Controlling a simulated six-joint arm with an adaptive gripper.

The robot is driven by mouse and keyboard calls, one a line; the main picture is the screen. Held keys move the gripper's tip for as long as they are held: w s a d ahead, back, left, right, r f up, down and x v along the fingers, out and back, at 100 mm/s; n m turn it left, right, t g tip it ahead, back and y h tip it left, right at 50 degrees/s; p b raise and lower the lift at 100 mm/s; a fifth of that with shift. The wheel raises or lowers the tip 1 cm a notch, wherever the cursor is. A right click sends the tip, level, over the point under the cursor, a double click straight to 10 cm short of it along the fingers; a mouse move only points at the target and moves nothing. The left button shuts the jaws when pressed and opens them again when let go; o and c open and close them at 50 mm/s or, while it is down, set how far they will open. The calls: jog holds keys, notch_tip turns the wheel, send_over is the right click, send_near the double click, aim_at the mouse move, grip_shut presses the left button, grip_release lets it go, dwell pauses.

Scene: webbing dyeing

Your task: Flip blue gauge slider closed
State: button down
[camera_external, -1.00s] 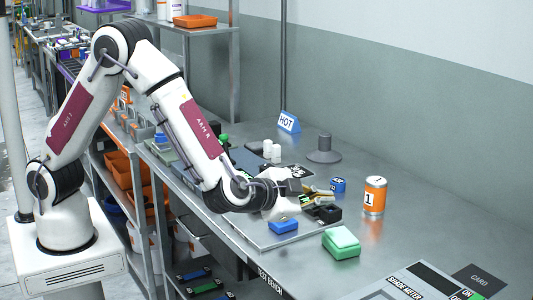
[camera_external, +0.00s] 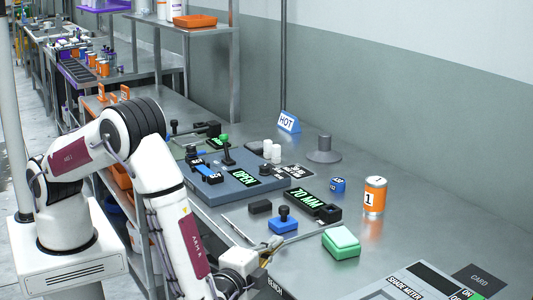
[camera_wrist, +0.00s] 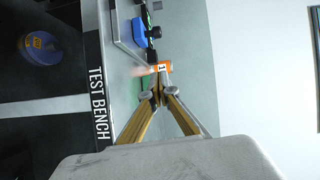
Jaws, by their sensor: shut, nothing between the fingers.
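The blue gauge slider (camera_external: 284,224), a blue block with a black knob, sits at the front side of a flat gauge plate. It is also at the upper middle of the wrist view (camera_wrist: 140,33). A black gauge display (camera_external: 307,199) reading "70 MM" lies just behind it, with a black block (camera_external: 331,213) at its right end. My gripper (camera_external: 267,253) is shut and empty near the bench's front edge, in front of the slider and apart from it. In the wrist view its fingertips (camera_wrist: 157,92) meet below the slider.
A green block (camera_external: 341,242) lies right of the slider. An orange can (camera_external: 375,196) marked "1" and a small blue cylinder (camera_external: 338,185) stand behind. A shade meter (camera_external: 418,285) is front right.

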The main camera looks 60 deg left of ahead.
aim_at(282, 219)
jog(key=shift+s+a+f, duration=0.1)
jog(key=shift+s+f, duration=0.1)
jog(key=shift+s, duration=0.55)
jog(key=shift+w, duration=0.1)
jog(key=x, duration=0.9)
jog(key=shift+a+r, duration=0.15)
jog(key=shift+a, duration=0.05)
jog(key=a, duration=0.1)
jog(key=w+a, duration=0.1)
jog(key=shift+w+a, duration=0.1)
jog(key=shift+a, duration=0.15)
jog(key=shift+w+a, duration=0.25)
jog(key=shift+a, duration=0.55)
jog(key=shift+a, duration=0.15)
jog(key=a, duration=0.7)
jog(key=shift+a, duration=0.15)
